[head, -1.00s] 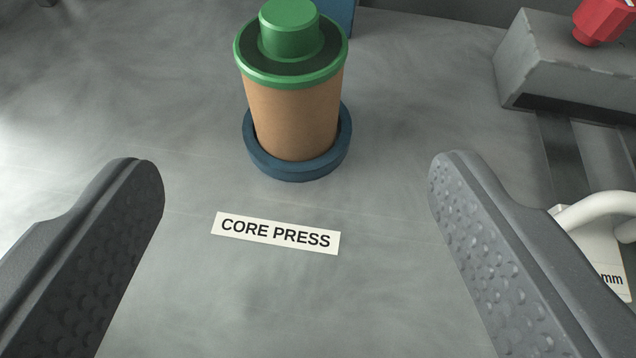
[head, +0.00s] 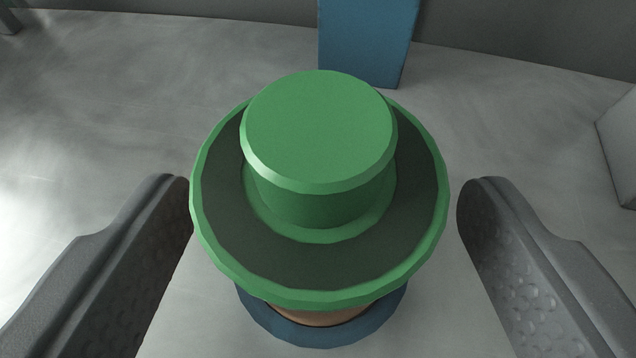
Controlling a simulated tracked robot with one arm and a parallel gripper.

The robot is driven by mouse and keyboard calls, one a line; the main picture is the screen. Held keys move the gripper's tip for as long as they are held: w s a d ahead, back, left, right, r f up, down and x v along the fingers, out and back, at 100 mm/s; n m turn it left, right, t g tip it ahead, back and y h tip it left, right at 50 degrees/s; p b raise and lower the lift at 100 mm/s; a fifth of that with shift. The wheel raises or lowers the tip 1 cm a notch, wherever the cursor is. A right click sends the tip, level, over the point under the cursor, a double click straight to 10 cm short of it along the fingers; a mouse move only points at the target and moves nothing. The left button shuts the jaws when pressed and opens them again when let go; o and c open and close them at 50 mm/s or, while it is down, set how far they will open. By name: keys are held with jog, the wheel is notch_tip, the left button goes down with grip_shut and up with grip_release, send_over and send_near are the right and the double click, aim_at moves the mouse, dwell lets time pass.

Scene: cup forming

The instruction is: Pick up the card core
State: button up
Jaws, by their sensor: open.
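The card core (head: 325,317) is a brown cylinder, and only a thin strip of it shows beneath the round green cap (head: 320,130) on top. The cap's wide rim hides most of the core. A blue ring (head: 320,334) surrounds the core's foot on the grey surface. My gripper (head: 325,190) is open, with one finger on each side of the green cap. The left fingertip appears very close to the rim. A small gap shows between the rim and the right fingertip. I cannot tell whether the left finger touches it.
A blue upright block (head: 367,40) stands behind the cap on the grey surface (head: 150,80). A grey block (head: 620,145) is at the right edge. A dark wall runs along the back.

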jog(key=shift+b+x, duration=0.5)
jog(key=shift+x, duration=1.45)
jog(key=shift+a, duration=0.1)
jog(key=c, duration=1.1)
jog(key=shift+o, duration=0.2)
